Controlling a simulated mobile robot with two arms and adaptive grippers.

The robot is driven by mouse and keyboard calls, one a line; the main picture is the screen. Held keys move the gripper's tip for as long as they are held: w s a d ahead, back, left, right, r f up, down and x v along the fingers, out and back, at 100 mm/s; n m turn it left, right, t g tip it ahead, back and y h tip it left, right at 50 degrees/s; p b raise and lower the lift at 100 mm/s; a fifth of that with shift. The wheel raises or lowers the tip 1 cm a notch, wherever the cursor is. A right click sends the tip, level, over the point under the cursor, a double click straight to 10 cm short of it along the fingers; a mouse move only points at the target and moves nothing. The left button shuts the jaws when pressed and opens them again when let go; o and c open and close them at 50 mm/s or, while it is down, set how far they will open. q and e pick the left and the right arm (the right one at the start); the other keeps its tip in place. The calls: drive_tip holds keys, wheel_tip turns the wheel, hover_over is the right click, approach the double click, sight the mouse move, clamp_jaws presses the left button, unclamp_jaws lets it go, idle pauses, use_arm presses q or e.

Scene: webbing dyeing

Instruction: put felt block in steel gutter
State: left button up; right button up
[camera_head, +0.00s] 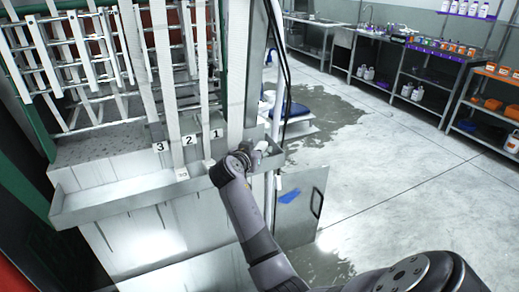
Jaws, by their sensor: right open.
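The steel gutter (130,196) is a long, shallow metal trough along the front of the machine, below the hanging white straps. My right arm reaches up from the lower right, across the gutter's right part. My right gripper (263,150) is at the gutter's right end, small and partly hidden by its own wrist; it is open. A small pale piece (182,174) sits at the gutter at the foot of one strap, and another (208,163) is to its right. I cannot tell whether either is the felt block. My left gripper is out of view.
Number tags 3, 2 and 1 (188,140) stand behind the gutter. A grey panel with a handle (302,205) is right of the machine. Steel benches with bottles (405,65) line the back wall. The floor at right is open, with wet patches.

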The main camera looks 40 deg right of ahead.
drive_tip(key=b+v, duration=0.1)
drive_tip(key=v, duration=0.9)
drive_tip(key=shift+s+a, duration=0.15)
drive_tip(key=shift+a, duration=0.15)
